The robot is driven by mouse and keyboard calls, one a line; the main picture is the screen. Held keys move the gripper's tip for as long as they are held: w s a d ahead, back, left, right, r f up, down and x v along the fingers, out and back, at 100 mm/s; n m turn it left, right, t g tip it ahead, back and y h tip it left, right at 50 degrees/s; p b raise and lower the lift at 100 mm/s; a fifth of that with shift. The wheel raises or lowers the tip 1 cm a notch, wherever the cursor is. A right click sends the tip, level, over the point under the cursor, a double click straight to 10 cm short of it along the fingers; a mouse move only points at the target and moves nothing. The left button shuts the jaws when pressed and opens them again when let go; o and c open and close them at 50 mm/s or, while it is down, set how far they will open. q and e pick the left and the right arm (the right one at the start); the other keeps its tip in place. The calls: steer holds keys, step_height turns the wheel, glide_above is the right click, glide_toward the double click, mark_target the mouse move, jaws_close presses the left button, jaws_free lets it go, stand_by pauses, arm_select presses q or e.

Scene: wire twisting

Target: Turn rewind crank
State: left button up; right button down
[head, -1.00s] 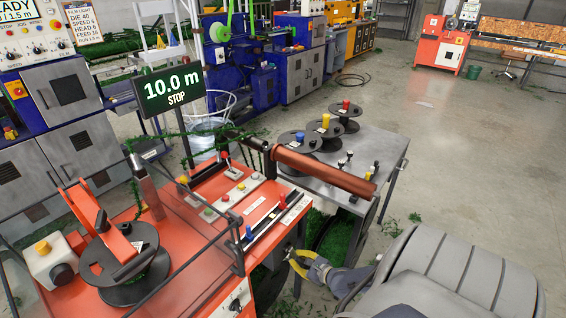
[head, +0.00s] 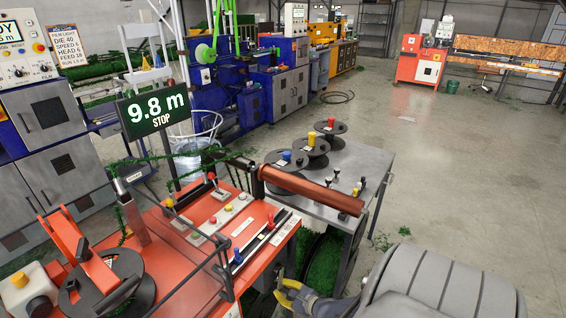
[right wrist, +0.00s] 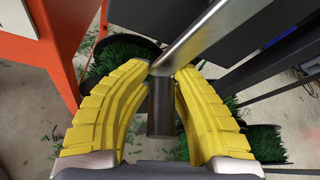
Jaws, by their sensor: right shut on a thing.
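The rewind crank shows in the right wrist view as a flat metal arm (right wrist: 208,32) with a dark cylindrical handle (right wrist: 161,110). My right gripper (right wrist: 166,72) has its yellow fingers on both sides of the handle and is shut on it. In the head view the right gripper (head: 287,291) is low at the right side of the orange machine (head: 185,240); the crank is hard to make out there. A black spool (head: 140,292) with green wire lies on the machine at lower left. The display (head: 157,110) reads 9.8 m, STOP. My left gripper is not in view.
A grey side table (head: 340,178) holds several black spools and small posts. A reddish-brown cylinder (head: 310,190) juts over it. Dark rails (head: 185,268) cross the machine's front. Green strands lie beneath. The concrete floor (head: 450,180) at right is mostly clear.

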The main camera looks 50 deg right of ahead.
steer(key=shift+a, duration=0.3)
steer(key=c, duration=1.4)
jaws_free()
steer(key=shift+o, duration=0.3)
steer(key=shift+d, duration=0.15)
steer(key=shift+s, duration=0.1)
steer(key=v, duration=1.1)
steer(key=shift+s+r, duration=0.25)
steer(key=shift+s, duration=0.1)
